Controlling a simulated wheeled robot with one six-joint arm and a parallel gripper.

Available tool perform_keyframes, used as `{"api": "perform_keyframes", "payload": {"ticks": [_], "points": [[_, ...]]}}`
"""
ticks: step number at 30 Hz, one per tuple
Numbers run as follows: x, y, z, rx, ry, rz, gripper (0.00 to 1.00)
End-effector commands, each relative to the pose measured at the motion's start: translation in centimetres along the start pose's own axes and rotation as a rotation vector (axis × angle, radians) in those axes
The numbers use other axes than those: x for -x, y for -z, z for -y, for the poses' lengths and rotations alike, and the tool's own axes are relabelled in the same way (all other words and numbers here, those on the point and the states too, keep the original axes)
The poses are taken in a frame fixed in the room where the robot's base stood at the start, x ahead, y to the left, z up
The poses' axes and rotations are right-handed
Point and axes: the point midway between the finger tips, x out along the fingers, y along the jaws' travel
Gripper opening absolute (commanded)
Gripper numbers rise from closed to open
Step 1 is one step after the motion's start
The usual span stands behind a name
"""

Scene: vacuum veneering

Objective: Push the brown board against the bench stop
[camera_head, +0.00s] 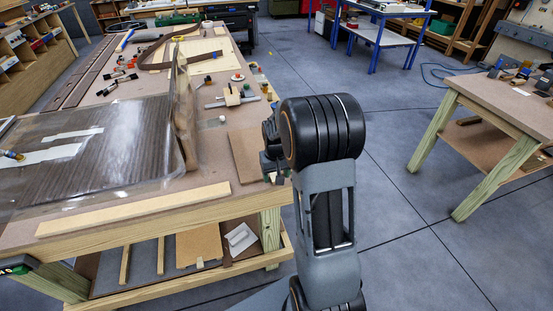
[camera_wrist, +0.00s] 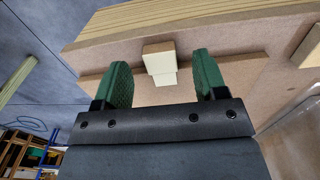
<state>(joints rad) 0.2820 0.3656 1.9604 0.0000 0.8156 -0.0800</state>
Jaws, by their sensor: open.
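The brown board (camera_head: 245,155) lies flat on the bench near its right edge in the head view. It also shows under my gripper in the wrist view (camera_wrist: 239,75). My gripper (camera_wrist: 164,76) is open, its two green fingers apart and pointing toward the bench's wooden edge. A small pale block (camera_wrist: 158,52), which looks like the bench stop, appears between the fingertips in the wrist view, at the board's edge. I cannot tell whether board and block touch. In the head view my gripper (camera_head: 275,168) is beside the board's right side and the block is hidden.
A long pale wood strip (camera_head: 135,208) lies along the bench's front edge. A clear-covered dark panel (camera_head: 90,148) fills the bench left of the board. A small wooden clamp-like tool (camera_head: 232,97) lies behind it. Floor is clear between the bench and another wooden table (camera_head: 495,108).

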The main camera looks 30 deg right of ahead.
Motion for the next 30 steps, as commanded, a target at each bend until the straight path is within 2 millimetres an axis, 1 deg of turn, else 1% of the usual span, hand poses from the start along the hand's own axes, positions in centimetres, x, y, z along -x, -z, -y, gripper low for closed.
{"api": "perform_keyframes", "payload": {"ticks": [1, 9, 12, 16, 21, 26, 28, 30], "points": [[1.0, 0.1, 0.0, 0.0, 0.0, -0.006, 0.66], [6.6, 0.0, 0.0, 0.0, 0.0, -0.006, 0.66], [8.4, 0.0, 0.0, 0.0, 0.0, -0.004, 0.66], [10.2, 0.0, 0.0, -0.001, 0.0, -0.003, 0.66], [11.5, 0.0, 0.0, -0.001, 0.0, -0.001, 0.66], [12.0, 0.0, 0.0, -0.003, 0.0, -0.002, 0.66], [11.9, 0.2, -0.1, -0.011, -0.001, -0.016, 0.66], [10.6, -0.6, 0.0, -0.022, 0.0, -0.003, 0.66]]}}
